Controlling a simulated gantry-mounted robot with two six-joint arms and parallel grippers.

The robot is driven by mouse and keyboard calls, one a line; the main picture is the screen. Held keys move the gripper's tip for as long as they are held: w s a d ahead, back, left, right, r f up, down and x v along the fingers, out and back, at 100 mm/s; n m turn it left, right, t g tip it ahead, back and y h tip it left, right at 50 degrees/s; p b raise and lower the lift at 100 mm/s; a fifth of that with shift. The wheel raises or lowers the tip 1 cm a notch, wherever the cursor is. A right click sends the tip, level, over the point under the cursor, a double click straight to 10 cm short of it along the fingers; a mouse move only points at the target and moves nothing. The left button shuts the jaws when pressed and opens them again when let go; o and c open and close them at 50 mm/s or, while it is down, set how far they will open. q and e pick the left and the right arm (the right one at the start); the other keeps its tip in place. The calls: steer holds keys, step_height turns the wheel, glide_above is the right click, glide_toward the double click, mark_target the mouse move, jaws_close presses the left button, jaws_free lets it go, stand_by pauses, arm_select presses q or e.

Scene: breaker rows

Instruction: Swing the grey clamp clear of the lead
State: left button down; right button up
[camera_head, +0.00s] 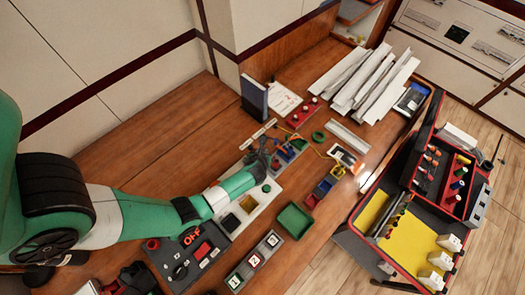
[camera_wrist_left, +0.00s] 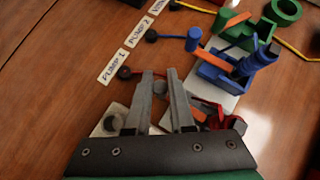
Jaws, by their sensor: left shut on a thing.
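My left gripper (camera_head: 265,146) reaches in from the left over the row of clamps on the worktop. In the left wrist view its two fingers (camera_wrist_left: 162,84) are shut on a small grey part between their tips, which looks like the grey clamp (camera_wrist_left: 160,88). The fingers hide most of the clamp, so its swing angle cannot be told. A red lead (camera_wrist_left: 141,71) runs from a dark round plug (camera_wrist_left: 125,72) toward the fingertips and shows again beyond them. Whether the clamp lies over this lead is hidden. My right gripper is not in view.
A blue clamp (camera_wrist_left: 232,72) and a green clamp (camera_wrist_left: 285,12) stand close to the gripper's right. Labels, including PUMP 1 (camera_wrist_left: 113,67) and PUMP 2 (camera_wrist_left: 139,32), lie beside the plugs. A green tray (camera_head: 295,221) sits nearby; bare wood lies left of the labels.

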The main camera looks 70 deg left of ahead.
arm_select(q)
steer(key=shift+d+n, duration=0.1)
steer(key=shift+n, duration=0.2)
steer(key=n+g, duration=0.1)
steer(key=n+g+b, duration=0.1)
steer(key=shift+s+d+n+y, duration=0.2)
steer(key=shift+s+n+y, duration=0.1)
steer(key=shift+s+y, duration=0.1)
steer(key=n, duration=0.1)
steer(key=n+g+b, duration=0.1)
steer(key=g+b, duration=0.1)
steer(key=shift+s+d+f+n, duration=0.15)
steer(key=shift+s+d+n, duration=0.15)
steer(key=shift+d+n, duration=0.1)
steer(key=n+g+b, duration=0.2)
steer(key=b, duration=0.1)
steer(key=d+n+g+b, duration=0.1)
steer(key=n+b, duration=0.1)
steer(key=shift+s+f+g, duration=0.1)
steer(key=shift+s+g, duration=0.2)
steer(key=shift+s, duration=0.1)
steer(key=shift+s+d+r+n+g+h+b, duration=0.1)
steer(key=shift+d+n+g+h+b, duration=0.2)
steer(key=shift+n+b, duration=0.35)
steer(key=shift+s+d+r+n+g+h+b, duration=0.1)
steer(key=shift+n+g+b, duration=0.35)
steer(key=shift+b, duration=0.35)
steer(key=c, duration=0.8)
jaws_free()
